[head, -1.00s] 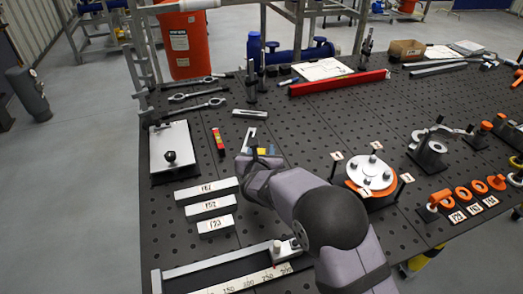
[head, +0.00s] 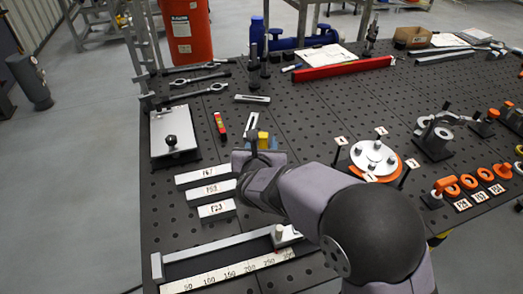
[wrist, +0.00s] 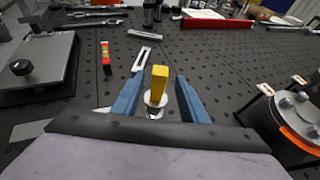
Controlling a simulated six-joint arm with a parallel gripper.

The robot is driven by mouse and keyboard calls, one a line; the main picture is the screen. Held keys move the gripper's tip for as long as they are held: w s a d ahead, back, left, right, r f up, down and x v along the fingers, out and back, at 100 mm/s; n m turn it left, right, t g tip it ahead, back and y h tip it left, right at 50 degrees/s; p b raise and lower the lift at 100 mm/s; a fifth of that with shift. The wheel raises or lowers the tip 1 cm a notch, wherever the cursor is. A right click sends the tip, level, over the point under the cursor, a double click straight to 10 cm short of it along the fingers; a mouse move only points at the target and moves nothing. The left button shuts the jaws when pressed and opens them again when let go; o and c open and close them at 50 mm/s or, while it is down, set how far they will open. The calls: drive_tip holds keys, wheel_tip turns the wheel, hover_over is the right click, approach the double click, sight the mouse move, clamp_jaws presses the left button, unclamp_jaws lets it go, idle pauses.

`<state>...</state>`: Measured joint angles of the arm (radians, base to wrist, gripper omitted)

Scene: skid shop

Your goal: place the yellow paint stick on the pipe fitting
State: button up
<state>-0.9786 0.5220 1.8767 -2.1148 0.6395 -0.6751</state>
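The yellow paint stick (wrist: 160,84) stands upright in the wrist view, with a pale round piece (wrist: 155,98) at its foot. My gripper (wrist: 160,75) has its two blue fingers spread, one on either side of the stick. A gap shows between each finger and the stick. In the head view my gripper (head: 260,148) is beyond the white blocks, with yellow showing at it. A round bolted silver disc on an orange ring (head: 373,157) stands to the right among black posts. I cannot tell for certain which item is the pipe fitting.
White labelled blocks (head: 205,190) lie left of my arm, and a long ruler fixture (head: 225,274) lies in front. A small red level (head: 220,126) and a slotted plate (head: 250,122) lie nearby. Orange rings (head: 468,182) lie at the right.

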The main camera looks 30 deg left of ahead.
drive_tip(key=shift+v, duration=1.6)
drive_tip(key=w+d+r+m+g+h+p, duration=0.1)
drive_tip(key=w+d+m+h+p, duration=0.15)
drive_tip(key=d+m, duration=0.4)
drive_tip(key=w+d+r+m+h+p, duration=0.1)
drive_tip(key=w+d+m+h, duration=0.15)
drive_tip(key=d, duration=0.75)
drive_tip(key=s+d+m+g+h+p, duration=0.25)
drive_tip(key=d+m, duration=0.25)
drive_tip(key=d, duration=0.3)
drive_tip(key=s+d+m+g+h+p, duration=0.25)
drive_tip(key=d+m, duration=0.25)
drive_tip(key=d, duration=0.4)
drive_tip(key=s+d+m+g+y+p, duration=0.1)
drive_tip(key=s+d+m+g+p, duration=0.3)
drive_tip(key=s+d+m, duration=0.5)
drive_tip(key=s+r+m+g+y+p, duration=0.3)
drive_tip(key=s+m+y+p, duration=0.1)
drive_tip(key=s+m, duration=0.7)
drive_tip(key=shift+m, duration=0.7)
drive_tip(key=f+b, duration=0.1)
drive_tip(key=f, duration=0.1)
drive_tip(key=f+b, duration=0.1)
drive_tip(key=b, duration=0.1)
drive_tip(key=f+b, duration=0.2)
drive_tip(key=shift+w+a+f, duration=0.3)
drive_tip(key=shift+a, duration=0.1)
